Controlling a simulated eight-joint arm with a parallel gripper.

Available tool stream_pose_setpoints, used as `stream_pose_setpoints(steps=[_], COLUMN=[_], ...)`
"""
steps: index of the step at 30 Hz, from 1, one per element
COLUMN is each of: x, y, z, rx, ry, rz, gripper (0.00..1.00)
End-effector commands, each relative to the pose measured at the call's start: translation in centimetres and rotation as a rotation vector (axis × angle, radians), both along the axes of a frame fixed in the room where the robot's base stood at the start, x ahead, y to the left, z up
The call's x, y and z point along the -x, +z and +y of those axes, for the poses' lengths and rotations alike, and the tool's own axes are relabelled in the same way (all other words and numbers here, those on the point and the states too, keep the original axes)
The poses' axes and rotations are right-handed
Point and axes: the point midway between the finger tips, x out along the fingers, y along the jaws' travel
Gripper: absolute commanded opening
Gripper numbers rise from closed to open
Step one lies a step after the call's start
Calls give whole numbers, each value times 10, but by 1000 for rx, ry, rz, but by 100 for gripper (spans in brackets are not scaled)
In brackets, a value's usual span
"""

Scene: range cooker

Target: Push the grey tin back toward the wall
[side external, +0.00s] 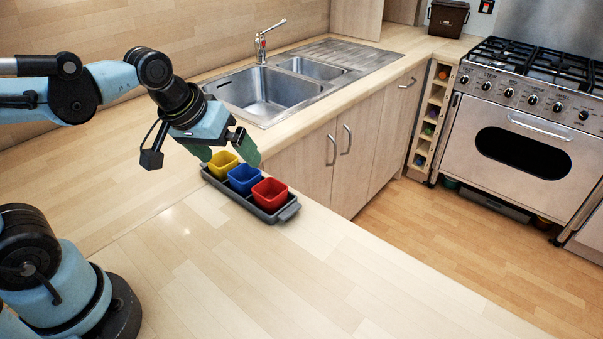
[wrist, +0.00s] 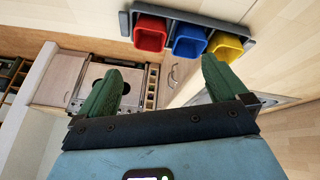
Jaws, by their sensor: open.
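The grey tin (side external: 289,211) is a long shallow tray with end handles, lying on the wooden counter near its edge beside the sink. It holds a yellow cup (side external: 222,164), a blue cup (side external: 243,180) and a red cup (side external: 270,195) in a row. The tin (wrist: 124,24) shows at the top of the wrist view. My gripper (side external: 228,155) is open with green fingers, at the tin's yellow-cup end. In the wrist view my gripper (wrist: 162,70) has nothing between its fingers. Whether a finger touches the tin or a cup, I cannot tell.
A steel sink (side external: 262,92) with a tap (side external: 261,46) is set into the counter behind the tin. The counter edge drops to the floor on the right. The counter (side external: 230,280) in front is clear. A range cooker (side external: 525,120) stands far right.

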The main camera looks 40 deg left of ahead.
Motion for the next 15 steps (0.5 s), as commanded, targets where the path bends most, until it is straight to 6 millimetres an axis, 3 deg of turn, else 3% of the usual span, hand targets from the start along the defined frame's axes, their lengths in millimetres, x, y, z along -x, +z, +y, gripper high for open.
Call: stream_pose_setpoints(steps=[15], x=[-56], y=[-5], z=[-3], rx=[247], ry=[756], rz=[301], gripper=[100])
